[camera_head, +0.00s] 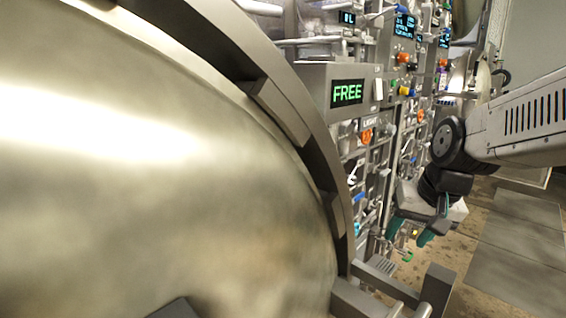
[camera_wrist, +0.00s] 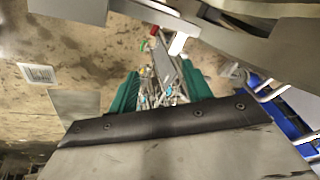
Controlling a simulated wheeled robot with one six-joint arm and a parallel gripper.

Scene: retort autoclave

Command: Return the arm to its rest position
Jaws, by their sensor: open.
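My gripper (camera_head: 412,238) hangs at the right of the head view, in front of the lower part of the valve panel. Its teal fingers point down and to the left. They are apart with nothing between them. In the wrist view my gripper (camera_wrist: 158,92) shows its two teal fingers spread, with pipes and small fittings visible beyond the gap. I cannot tell the exact distance from the fingers to the panel. My arm reaches in from the right edge of the head view.
The large rounded metal door (camera_head: 150,150) fills the left of the head view. A green FREE display (camera_head: 347,93) sits on the panel beside it, among pipes and coloured valves. A grey metal bracket (camera_head: 437,290) juts out below my gripper. Open floor (camera_head: 520,240) lies at the right.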

